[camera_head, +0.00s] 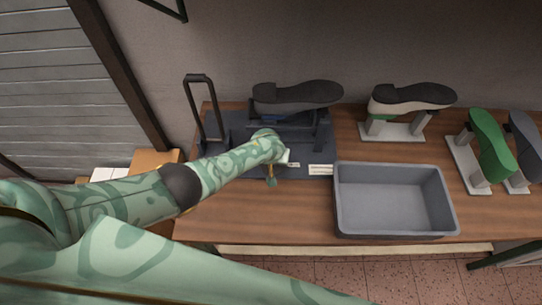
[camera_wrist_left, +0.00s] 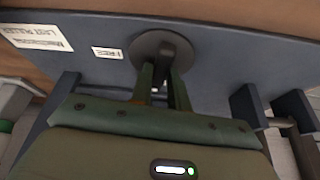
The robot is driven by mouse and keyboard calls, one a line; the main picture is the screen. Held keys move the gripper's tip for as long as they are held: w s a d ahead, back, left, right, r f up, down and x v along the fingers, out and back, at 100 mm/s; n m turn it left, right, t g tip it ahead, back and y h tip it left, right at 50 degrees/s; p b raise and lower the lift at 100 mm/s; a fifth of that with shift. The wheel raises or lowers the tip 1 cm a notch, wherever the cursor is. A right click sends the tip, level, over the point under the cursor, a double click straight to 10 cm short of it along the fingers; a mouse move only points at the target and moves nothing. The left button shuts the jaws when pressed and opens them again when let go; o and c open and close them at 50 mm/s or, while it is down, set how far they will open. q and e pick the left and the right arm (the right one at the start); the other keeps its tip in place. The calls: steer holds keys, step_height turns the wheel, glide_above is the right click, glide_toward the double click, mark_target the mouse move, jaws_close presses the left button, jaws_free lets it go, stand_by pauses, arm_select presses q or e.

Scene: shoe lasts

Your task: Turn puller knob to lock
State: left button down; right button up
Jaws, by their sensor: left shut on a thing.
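The last puller is a dark blue-grey machine (camera_head: 322,170) at the back left of the wooden bench. A dark shoe sole (camera_head: 297,96) sits sole-up on top of it. The puller knob (camera_wrist_left: 162,48) is a dark round disc on the machine's panel in the left wrist view. My left gripper (camera_wrist_left: 163,78) reaches to the knob, its two fingers closed at the knob's lower part. In the head view, my left forearm and hand (camera_head: 262,148) cover the knob. My right gripper is not in view.
An empty grey bin (camera_head: 392,198) stands right of the puller. Shoe lasts on stands, one with a dark sole (camera_head: 410,96) and one green (camera_head: 490,145), are on the right. A black lever handle (camera_head: 198,105) rises left of the machine. White labels (camera_wrist_left: 37,36) mark the panel.

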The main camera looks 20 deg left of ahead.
arm_select(q)
steer(key=shift+d+n+y, duration=0.15)
steer(key=shift+n+y, duration=0.15)
steer(key=shift+n, duration=0.5)
steer(key=c, duration=1.3)
jaws_free()
steer(key=shift+w, duration=0.1)
steer(key=shift+c, duration=0.2)
steer(key=p+v, duration=1.1)
steer(key=v, duration=0.5)
steer(key=shift+r+p, duration=0.2)
steer(key=shift+p, duration=0.15)
steer(key=shift+d, duration=0.1)
